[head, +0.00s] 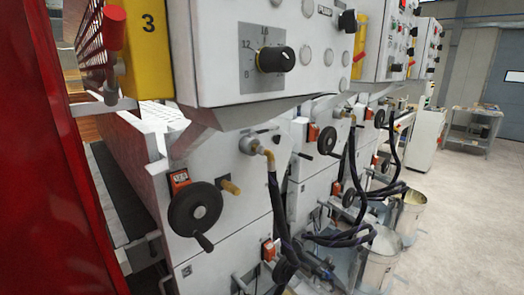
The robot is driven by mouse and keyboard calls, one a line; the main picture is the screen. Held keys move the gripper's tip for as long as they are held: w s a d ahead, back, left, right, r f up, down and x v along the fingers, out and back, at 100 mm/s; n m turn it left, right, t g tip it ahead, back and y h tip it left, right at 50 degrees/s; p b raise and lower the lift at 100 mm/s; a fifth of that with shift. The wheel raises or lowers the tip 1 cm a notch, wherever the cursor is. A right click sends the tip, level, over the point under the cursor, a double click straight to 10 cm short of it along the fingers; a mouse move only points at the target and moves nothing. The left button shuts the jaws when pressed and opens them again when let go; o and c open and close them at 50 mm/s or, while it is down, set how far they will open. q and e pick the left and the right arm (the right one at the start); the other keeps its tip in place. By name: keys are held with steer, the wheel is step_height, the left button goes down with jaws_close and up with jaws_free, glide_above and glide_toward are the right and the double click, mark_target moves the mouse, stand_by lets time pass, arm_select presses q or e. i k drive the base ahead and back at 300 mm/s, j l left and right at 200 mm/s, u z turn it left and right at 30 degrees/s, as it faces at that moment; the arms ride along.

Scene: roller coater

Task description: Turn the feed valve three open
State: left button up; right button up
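A yellow plate marked 3 (147,55) stands at the upper left of the head view. A red cylindrical grip (113,28) shows at its left edge, with a metal part below it; I cannot tell whether this is the feed valve or how it is set. A brass elbow fitting (264,152) with a dark hose sits on the white machine's front, lower and further right; I see no label on it. Neither of my grippers is in view.
A black handwheel (196,210) and a brass-coloured knob (230,187) stick out from the machine front. A control box with a black dial (276,59) overhangs them. Hoses run to metal buckets (381,262) on the floor. Open floor (470,220) lies at the right.

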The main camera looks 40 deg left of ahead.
mark_target(262, 131)
steer(key=i+l+u, duration=0.15)
steer(key=i, duration=0.15)
steer(key=i+l+u, duration=0.15)
steer(key=i+u, duration=0.15)
steer(key=u, duration=1.7)
